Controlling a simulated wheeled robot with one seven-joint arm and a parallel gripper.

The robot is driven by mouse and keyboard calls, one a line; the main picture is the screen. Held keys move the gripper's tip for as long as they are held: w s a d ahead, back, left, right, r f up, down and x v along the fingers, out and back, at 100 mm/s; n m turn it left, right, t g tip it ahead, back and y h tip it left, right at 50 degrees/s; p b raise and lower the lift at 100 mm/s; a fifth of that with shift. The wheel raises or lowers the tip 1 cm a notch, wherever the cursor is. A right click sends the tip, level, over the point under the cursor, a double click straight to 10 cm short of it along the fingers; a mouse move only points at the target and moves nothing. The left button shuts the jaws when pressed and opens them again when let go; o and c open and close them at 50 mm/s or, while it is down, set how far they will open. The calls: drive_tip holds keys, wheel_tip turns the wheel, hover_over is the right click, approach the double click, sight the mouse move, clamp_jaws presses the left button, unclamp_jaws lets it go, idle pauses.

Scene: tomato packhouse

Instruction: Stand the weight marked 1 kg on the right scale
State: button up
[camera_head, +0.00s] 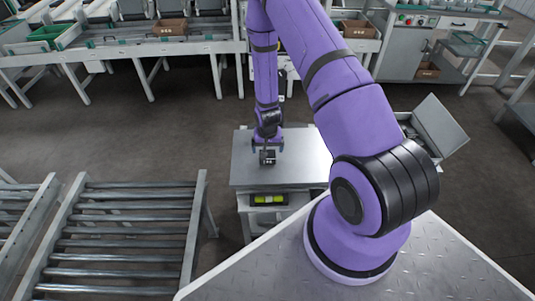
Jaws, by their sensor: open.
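The arm hides part of the plate's right side.
A grey case with a raised lid (440,124) is right of the scale, partly hidden by my arm. A roller conveyor (130,238) lies at left front. Long benches with trays and brown boxes (170,27) line the back. The floor between is clear.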

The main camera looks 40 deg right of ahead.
drive_tip(key=s+a+r+n+t, duration=0.1)
drive_tip(key=a+r, duration=0.2)
drive_tip(key=r, duration=1.4)
drive_tip(key=s+a+r+n+t, duration=0.1)
drive_tip(key=a+r+n, duration=0.15)
drive_tip(key=r, duration=1.55)
drive_tip(key=s+a+r+n+t, duration=0.1)
drive_tip(key=s+a+r, duration=0.2)
drive_tip(key=s+r, duration=0.7)
drive_tip(key=s+a+r+n+t, duration=0.1)
drive_tip(key=s+a+r+n, duration=0.1)
drive_tip(key=s+r, duration=0.7)
drive_tip(key=s+a, duration=0.1)
drive_tip(key=s, duration=0.3)
drive_tip(key=shift+s+a+r+y, duration=0.25)
drive_tip(key=shift+a+r+y, duration=0.1)
drive_tip(key=shift+a+y, duration=0.05)
drive_tip(key=shift+c, duration=0.4)
